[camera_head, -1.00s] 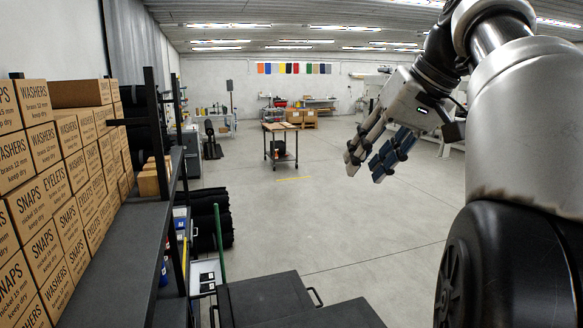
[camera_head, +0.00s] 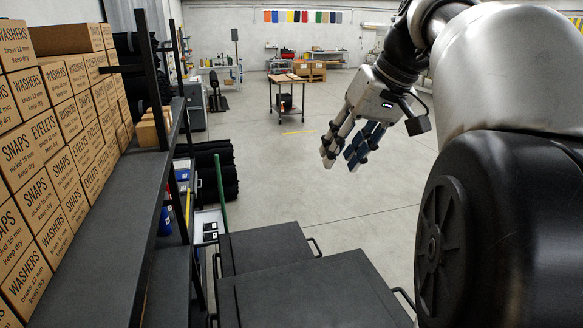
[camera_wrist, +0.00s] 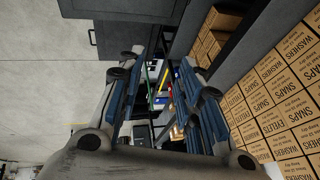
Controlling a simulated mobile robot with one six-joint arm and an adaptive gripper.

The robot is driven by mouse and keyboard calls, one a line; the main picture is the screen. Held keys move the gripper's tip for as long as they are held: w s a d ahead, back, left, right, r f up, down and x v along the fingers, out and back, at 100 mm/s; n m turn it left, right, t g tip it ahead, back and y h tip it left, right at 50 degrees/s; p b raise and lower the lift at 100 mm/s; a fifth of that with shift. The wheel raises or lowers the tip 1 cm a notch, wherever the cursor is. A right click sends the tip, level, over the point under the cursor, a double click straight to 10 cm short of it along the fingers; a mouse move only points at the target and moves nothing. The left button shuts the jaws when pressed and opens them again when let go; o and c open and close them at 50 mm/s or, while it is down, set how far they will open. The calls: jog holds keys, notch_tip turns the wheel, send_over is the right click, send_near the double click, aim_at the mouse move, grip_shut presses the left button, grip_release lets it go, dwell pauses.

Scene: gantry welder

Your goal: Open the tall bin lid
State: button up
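Two flat black bin lids show at the bottom of the head view: a farther one (camera_head: 264,247) and a nearer, larger one (camera_head: 312,297) that partly overlaps it in the picture. Both have bar handles at their sides and look closed. I cannot tell for certain which bin is the tall one. My gripper (camera_head: 341,158) is open and empty, in the air above the floor beyond the lids, touching nothing. In the wrist view its blue-padded fingers (camera_wrist: 157,80) stand apart, with a dark lid (camera_wrist: 128,42) and handle beyond them.
A shelf (camera_head: 105,215) with stacked cardboard boxes (camera_head: 65,125) and dark posts runs along the left. Black rolls (camera_head: 208,172) and a green pole (camera_head: 220,195) stand beyond the bins. A small cart (camera_head: 288,95) is farther back. The floor (camera_head: 300,185) right of centre is clear.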

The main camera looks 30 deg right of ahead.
jog(key=x, duration=0.4)
jog(key=shift+d, duration=0.1)
jog(key=shift+c, duration=0.4)
grip_shut()
jog(key=c, duration=0.7)
grip_release()
jog(key=o, duration=0.8)
jog(key=shift+r, duration=0.15)
